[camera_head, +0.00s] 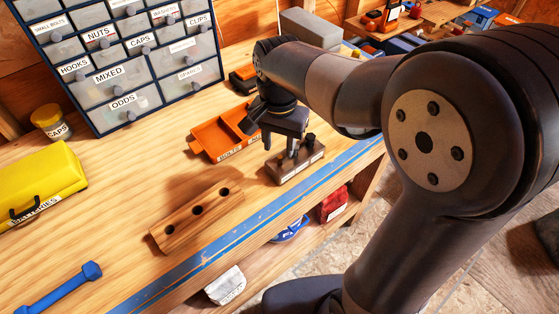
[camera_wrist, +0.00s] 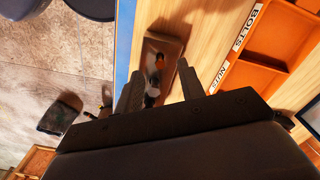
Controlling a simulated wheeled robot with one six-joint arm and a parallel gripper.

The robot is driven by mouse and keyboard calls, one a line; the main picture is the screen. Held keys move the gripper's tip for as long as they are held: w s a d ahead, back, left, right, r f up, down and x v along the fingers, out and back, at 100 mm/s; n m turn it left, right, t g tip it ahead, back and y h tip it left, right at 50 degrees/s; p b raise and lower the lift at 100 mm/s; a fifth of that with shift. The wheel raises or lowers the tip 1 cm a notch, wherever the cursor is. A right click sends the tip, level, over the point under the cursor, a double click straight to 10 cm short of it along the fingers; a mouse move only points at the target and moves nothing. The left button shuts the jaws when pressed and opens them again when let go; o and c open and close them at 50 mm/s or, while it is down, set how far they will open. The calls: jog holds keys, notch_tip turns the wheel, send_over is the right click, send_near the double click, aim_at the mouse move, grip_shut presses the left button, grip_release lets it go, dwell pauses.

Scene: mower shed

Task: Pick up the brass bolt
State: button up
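My gripper (camera_wrist: 160,70) shows in the wrist view with its two fingers apart. It is above a small dark wooden block (camera_wrist: 176,30) near the bench's front edge. Between the fingers, on the block, are a small orange-brown piece (camera_wrist: 159,60), a dark piece and a pale grey piece; I cannot tell for sure which is the brass bolt. In the head view my gripper (camera_head: 288,146) points down at the same block (camera_head: 297,168), and a dark upright piece (camera_head: 310,142) stands at its right end. The gripper hides part of the block top.
An orange tray (camera_head: 215,138) labelled for bolts and nuts lies just behind the block. A wooden block with holes (camera_head: 197,212) lies to the left. A drawer cabinet (camera_head: 130,60), a yellow case (camera_head: 38,183) and a blue tool (camera_head: 60,288) are farther left. A blue strip marks the bench edge.

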aim_at(280, 157)
jog(key=shift+w+d+f, duration=0.1)
jog(key=shift+w+f, duration=0.05)
jog(key=shift+f, duration=1.6)
grip_shut()
